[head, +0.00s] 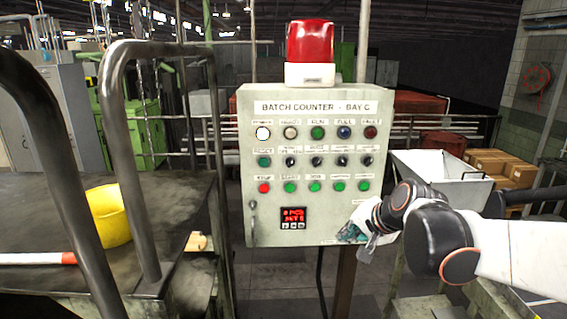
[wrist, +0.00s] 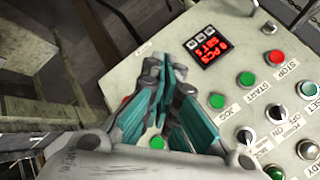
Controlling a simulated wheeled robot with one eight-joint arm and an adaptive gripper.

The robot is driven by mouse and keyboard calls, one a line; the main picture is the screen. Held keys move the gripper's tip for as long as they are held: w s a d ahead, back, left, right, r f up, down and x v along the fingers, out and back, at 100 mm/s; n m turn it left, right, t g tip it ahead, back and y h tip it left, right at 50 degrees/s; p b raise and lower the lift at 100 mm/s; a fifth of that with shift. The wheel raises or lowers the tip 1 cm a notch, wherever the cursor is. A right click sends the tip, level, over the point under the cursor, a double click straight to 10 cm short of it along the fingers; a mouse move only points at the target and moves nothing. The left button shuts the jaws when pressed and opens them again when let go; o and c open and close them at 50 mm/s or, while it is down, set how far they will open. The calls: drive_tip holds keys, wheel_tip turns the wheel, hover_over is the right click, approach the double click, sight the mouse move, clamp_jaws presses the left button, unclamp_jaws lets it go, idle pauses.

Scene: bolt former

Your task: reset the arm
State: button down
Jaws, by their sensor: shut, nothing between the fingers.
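My gripper (head: 357,229) is in front of the lower right corner of the grey control panel (head: 330,104), which is labelled BATCH COUNTER - BAY C. Its teal-padded fingers also show in the wrist view (wrist: 167,78), shut and empty, over the panel face. Whether they touch the panel cannot be told. In the wrist view the fingers hide part of the panel around some green buttons. A red-lit display (head: 293,217) is at the panel's lower middle. The white arm reaches in from the right.
A red beacon (head: 310,44) tops the panel. A dark table (head: 35,215) with a yellow container (head: 108,215) and bent metal rails (head: 117,150) stands at left. A white hopper (head: 440,180) and boxes (head: 490,161) are at right, behind my arm.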

drive_tip(key=s+d+f+n+g+h+b, duration=0.1)
drive_tip(key=s+f+n+h+b, duration=0.2)
drive_tip(key=s+f+n+b, duration=0.5)
drive_tip(key=s+f+b, duration=1.1)
drive_tip(key=s+f, duration=0.4)
drive_tip(key=shift+s+d+f, duration=0.3)
drive_tip(key=shift+f, duration=0.1)
